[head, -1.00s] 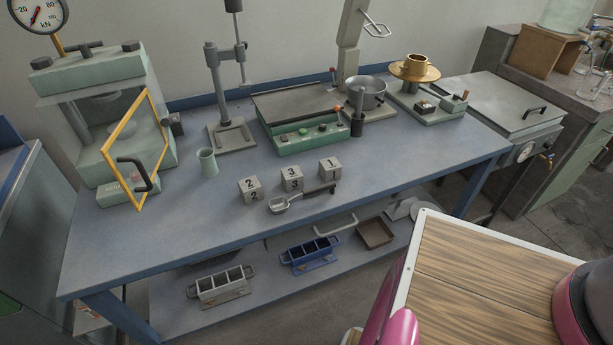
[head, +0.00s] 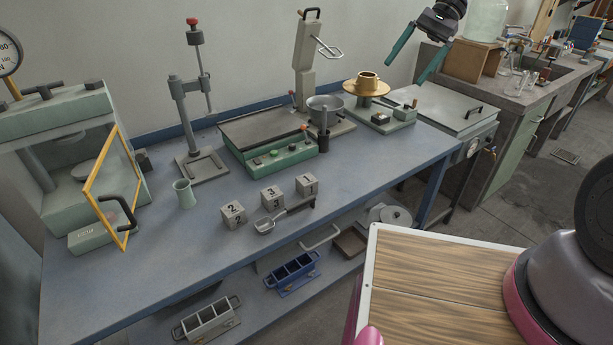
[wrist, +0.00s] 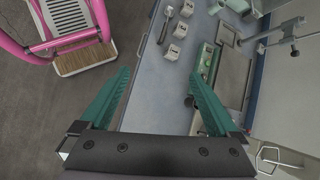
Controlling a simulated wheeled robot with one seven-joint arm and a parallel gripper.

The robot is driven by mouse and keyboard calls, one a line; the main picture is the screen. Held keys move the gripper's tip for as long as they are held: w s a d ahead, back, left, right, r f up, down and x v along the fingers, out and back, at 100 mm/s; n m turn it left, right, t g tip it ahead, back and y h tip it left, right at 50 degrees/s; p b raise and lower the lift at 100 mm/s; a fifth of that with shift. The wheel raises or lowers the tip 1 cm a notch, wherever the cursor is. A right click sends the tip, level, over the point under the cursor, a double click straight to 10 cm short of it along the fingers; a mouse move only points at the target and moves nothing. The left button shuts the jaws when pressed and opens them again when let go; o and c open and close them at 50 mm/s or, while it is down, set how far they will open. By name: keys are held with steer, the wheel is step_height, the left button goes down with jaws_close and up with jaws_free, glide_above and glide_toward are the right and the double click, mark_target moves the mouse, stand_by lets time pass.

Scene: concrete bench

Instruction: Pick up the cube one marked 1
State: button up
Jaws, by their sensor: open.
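The cube marked 1 (head: 307,186) is a small grey cube on the blue bench, rightmost of three in a slanting row. The cube marked 3 (head: 272,197) and the cube marked 2 (head: 233,215) stand to its left, with gaps between. In the wrist view the cube nearest my gripper, by its place in the row, is cube 1 (wrist: 173,53). My gripper (head: 405,72) is open and empty, raised high above the bench's right end, well away from the cubes. Its teal fingers (wrist: 158,75) are spread wide in the wrist view.
A metal scoop (head: 284,216) lies just in front of cubes 3 and 1. A green-based device (head: 275,160) stands behind them, and a pale green cup (head: 184,194) stands left. A bowl (head: 325,108) and a brass-coloured dish (head: 367,88) stand back right. The bench front left is clear.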

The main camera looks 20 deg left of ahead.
steer(key=w+a+f+g+y, duration=0.2)
steer(key=a+f+g, duration=0.2)
steer(key=a+f, duration=0.45)
steer(key=m+g+y, duration=0.4)
steer(key=g, duration=0.1)
glide_toward(307, 185)
step_height(307, 185, up, 8)
steer(key=w, duration=0.3)
steer(key=f, duration=0.5)
steer(key=s+a+f, duration=0.1)
steer(key=f, duration=0.2)
steer(key=shift+s, duration=0.1)
steer(key=x, duration=0.6)
steer(key=shift+s+a, duration=0.15)
steer(key=shift+a, duration=0.2)
jaws_close()
